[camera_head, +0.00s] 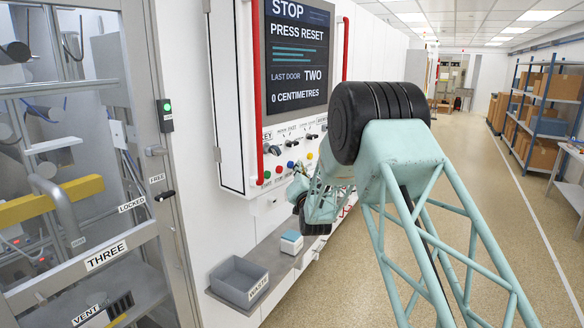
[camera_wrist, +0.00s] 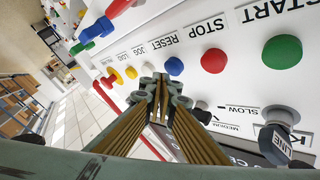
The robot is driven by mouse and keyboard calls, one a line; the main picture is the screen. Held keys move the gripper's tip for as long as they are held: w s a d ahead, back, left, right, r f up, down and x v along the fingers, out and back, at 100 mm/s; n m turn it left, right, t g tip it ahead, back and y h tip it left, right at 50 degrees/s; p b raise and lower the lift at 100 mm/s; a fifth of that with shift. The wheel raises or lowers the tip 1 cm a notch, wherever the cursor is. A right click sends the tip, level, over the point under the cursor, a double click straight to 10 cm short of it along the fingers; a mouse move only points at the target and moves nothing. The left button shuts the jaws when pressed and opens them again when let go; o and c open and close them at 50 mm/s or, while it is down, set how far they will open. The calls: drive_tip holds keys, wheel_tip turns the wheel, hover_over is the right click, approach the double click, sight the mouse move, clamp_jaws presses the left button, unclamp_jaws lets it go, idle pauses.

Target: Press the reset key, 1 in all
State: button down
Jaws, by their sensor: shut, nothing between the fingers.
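The blue reset key (camera_wrist: 174,66) is a round button under the word RESET in the wrist view, between the red STOP button (camera_wrist: 213,61) and a whitish button (camera_wrist: 147,71). In the head view the blue key (camera_head: 290,164) shows small on the panel below the screen. My gripper (camera_wrist: 160,83) is shut and empty. Its fingertips appear just below and left of the blue key in the wrist view. I cannot tell whether they touch the panel. In the head view my arm largely hides the gripper. The screen (camera_head: 297,50) reads STOP, PRESS RESET.
A green START button (camera_wrist: 283,52) and yellow buttons (camera_wrist: 130,73) share the row. Dark selector knobs (camera_wrist: 278,118) stick out nearby. A red rail (camera_head: 257,95) runs beside the screen. A grey bin (camera_head: 240,282) sits on the shelf below. The aisle at right is open.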

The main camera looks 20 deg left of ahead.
drive_tip(key=shift+w+a+b, duration=0.15)
drive_tip(key=shift+a+b, duration=0.7)
drive_tip(key=shift+b, duration=0.1)
idle(1.6)
drive_tip(key=shift+d+b, duration=0.2)
drive_tip(key=shift+b, duration=0.1)
drive_tip(key=shift+s+d+b, duration=0.2)
drive_tip(key=shift+d+b, duration=0.4)
drive_tip(key=shift+d, duration=0.05)
drive_tip(key=shift+d, duration=0.15)
drive_tip(key=d+b, duration=0.1)
drive_tip(key=d, duration=0.1)
drive_tip(key=s+d+b, duration=0.1)
drive_tip(key=d+b, duration=0.1)
drive_tip(key=shift+s+d+b, duration=0.1)
drive_tip(key=shift+d+b, duration=0.2)
idle(0.4)
drive_tip(key=shift+d, duration=0.1)
idle(0.7)
